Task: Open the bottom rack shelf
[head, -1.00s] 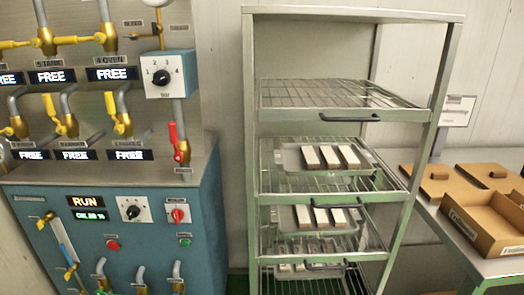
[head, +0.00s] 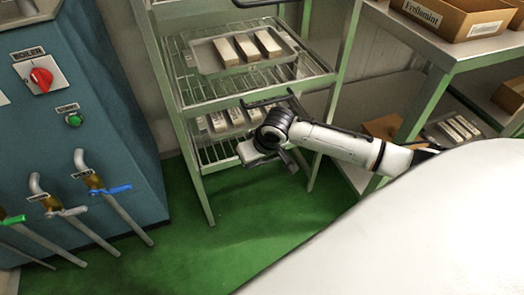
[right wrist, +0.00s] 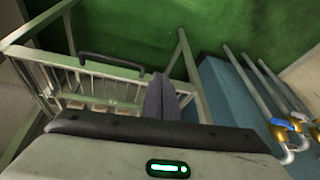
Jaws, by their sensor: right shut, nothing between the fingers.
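The bottom rack shelf (head: 212,154) is a wire shelf low in the green metal rack, with several pale bars on it. My arm hides its front right part. My right gripper (head: 290,160) is at the front of this shelf, with its fingers shut and empty. In the right wrist view the shut fingers (right wrist: 160,97) point toward a rack shelf (right wrist: 95,88) with a dark bar handle (right wrist: 110,62). My left gripper is not in view.
The shelf above (head: 195,92) holds a tray (head: 207,60) of three pale bars and has a dark handle (head: 270,100). A blue boiler cabinet (head: 85,110) with pipes stands left. A workbench (head: 440,45) with a box (head: 455,22) is right. Green floor (head: 240,210) is clear in front.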

